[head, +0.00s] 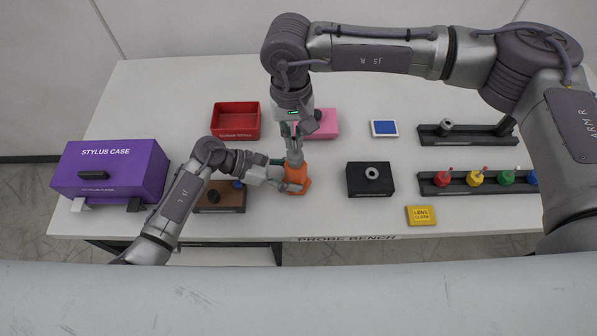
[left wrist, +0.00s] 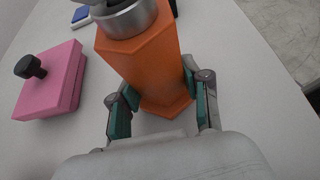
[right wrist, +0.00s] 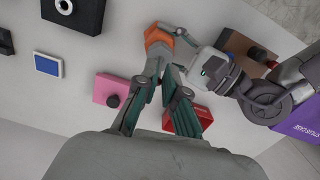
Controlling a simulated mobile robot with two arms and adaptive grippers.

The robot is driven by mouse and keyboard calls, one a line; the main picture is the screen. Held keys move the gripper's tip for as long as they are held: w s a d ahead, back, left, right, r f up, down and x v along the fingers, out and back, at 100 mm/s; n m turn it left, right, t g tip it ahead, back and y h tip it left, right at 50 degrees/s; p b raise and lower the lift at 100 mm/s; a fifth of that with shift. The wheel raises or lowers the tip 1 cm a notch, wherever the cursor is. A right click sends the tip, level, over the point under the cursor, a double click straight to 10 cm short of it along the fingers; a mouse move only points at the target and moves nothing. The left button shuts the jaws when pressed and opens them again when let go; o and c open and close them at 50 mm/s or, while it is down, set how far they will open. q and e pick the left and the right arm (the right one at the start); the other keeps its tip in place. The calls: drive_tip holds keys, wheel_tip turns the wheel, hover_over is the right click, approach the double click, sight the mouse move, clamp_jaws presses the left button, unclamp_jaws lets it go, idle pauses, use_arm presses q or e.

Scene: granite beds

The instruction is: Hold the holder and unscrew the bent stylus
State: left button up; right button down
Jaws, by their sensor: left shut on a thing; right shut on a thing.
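The orange six-sided holder (head: 298,180) stands near the front of the bench with a silver collar (left wrist: 128,18) on top. My left gripper (head: 285,185) is shut on the holder's lower part; in the left wrist view its teal pads (left wrist: 160,100) press on both sides. My right gripper (head: 294,155) points down just above the holder, its fingers (right wrist: 158,72) closed in at the collar. The bent stylus is almost wholly hidden between these fingers, so its bend cannot be made out. The holder also shows in the right wrist view (right wrist: 172,45).
A purple stylus case (head: 110,170) and brown block (head: 222,203) stand left. A red tray (head: 236,134) and pink block (head: 326,132) are behind. A black block (head: 384,189), yellow lens cloth (head: 421,215) and stylus rack (head: 460,190) are right. Bare bench lies between.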

drive_tip(key=shift+r, duration=0.9)
drive_tip(key=shift+r, duration=1.9)
use_arm(q)
drive_tip(key=o, duration=1.4)
drive_tip(key=shift+c, duration=0.2)
drive_tip(key=v, duration=1.2)
drive_tip(key=shift+s+f, duration=0.1)
drive_tip(key=shift+s, duration=0.05)
use_arm(e)
drive_tip(key=shift+s+f, duration=0.1)
